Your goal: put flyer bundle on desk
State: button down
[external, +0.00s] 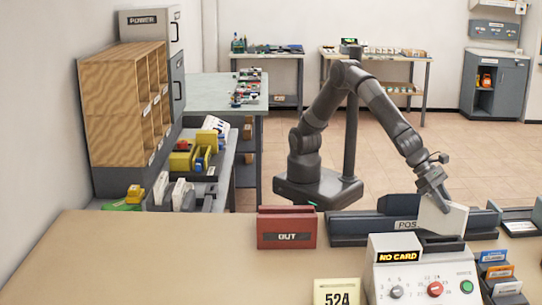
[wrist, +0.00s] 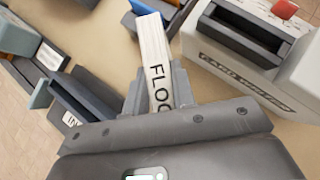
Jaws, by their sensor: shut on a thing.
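My gripper (external: 436,194) is shut on a white flyer bundle (external: 448,219), low over the back of the tan desk (external: 150,258). In the wrist view, the bundle (wrist: 152,48) stands out between the fingers of my gripper (wrist: 157,92), with black letters starting "FLO" on its edge. The bundle is tilted and its lower part is partly hidden behind the card machine in the external view. I cannot tell whether it touches the dark tray beside it.
A dark tray labelled "POS" (external: 350,229) lies beside the bundle. The card machine (external: 407,262) stands close in front. A red "OUT" box (external: 286,229) stands left, and colored cards in a rack (external: 497,275) stand right. The desk's left side is clear.

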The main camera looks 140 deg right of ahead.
jog(key=shift+w+d+r, duration=0.3)
jog(key=shift+w+d, duration=0.05)
jog(key=shift+d, duration=0.05)
jog(key=w+d+r+n+g, duration=0.1)
jog(key=w+d+r, duration=0.4)
jog(key=w+d, duration=0.3)
jog(key=w+d+r, duration=0.4)
jog(key=w+d, duration=0.1)
jog(key=w, duration=0.5)
jog(key=w+d+f+m+t+h, duration=0.1)
jog(key=w+d+f+m+t, duration=0.15)
jog(key=w+d, duration=0.75)
jog(key=w+d+f+m+t, duration=0.2)
jog(key=w+d+m+t, duration=0.15)
jog(key=w+d, duration=0.65)
jog(key=w+d+f+m+t+h, duration=0.1)
jog(key=d+f+m, duration=0.3)
jog(key=d, duration=0.9)
jog(key=w+d+f+m+t+h, duration=0.1)
jog(key=d+f+m+h, duration=0.3)
jog(key=d, duration=1)
jog(key=w+d+f+m+t+h, duration=0.2)
jog(key=d+f+m, duration=0.3)
jog(key=d, duration=0.8)
jog(key=shift+w+d+f+h, duration=0.2)
jog(key=shift+w+d+h, duration=0.1)
jog(key=shift+h, duration=0.2)
